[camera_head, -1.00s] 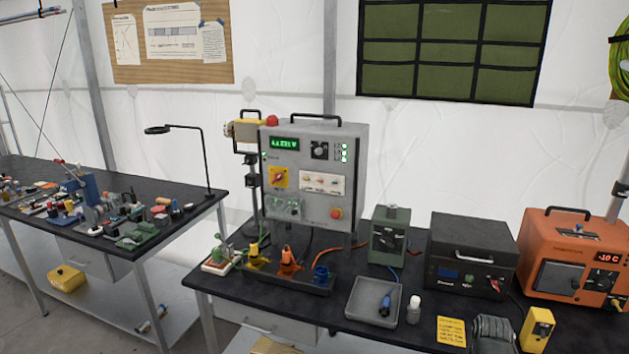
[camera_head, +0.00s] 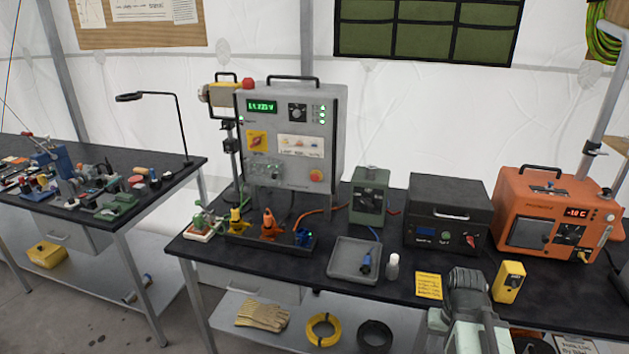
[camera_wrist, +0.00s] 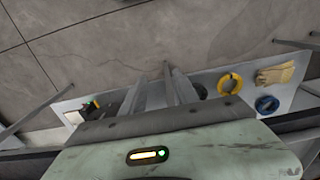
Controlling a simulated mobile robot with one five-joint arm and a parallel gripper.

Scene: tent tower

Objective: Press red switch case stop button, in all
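The grey switch case (camera_head: 290,140) stands on legs on the dark workbench, with a lit green display and several controls on its front. Nothing touches the button. My arm shows at the bottom right of the head view, well to the right of and nearer than the case. My gripper (camera_wrist: 165,92) shows in the wrist view as grey finger-like parts above the pale green wrist housing. Their gap is unclear. The case is not in the wrist view.
In front of the case is a row of coloured connectors (camera_head: 268,228). To its right stand a green box (camera_head: 369,196), a grey tray (camera_head: 345,271), a black unit (camera_head: 447,213) and an orange unit (camera_head: 545,215). A shelf below holds gloves (camera_head: 262,315) and cable coils (camera_head: 323,328).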

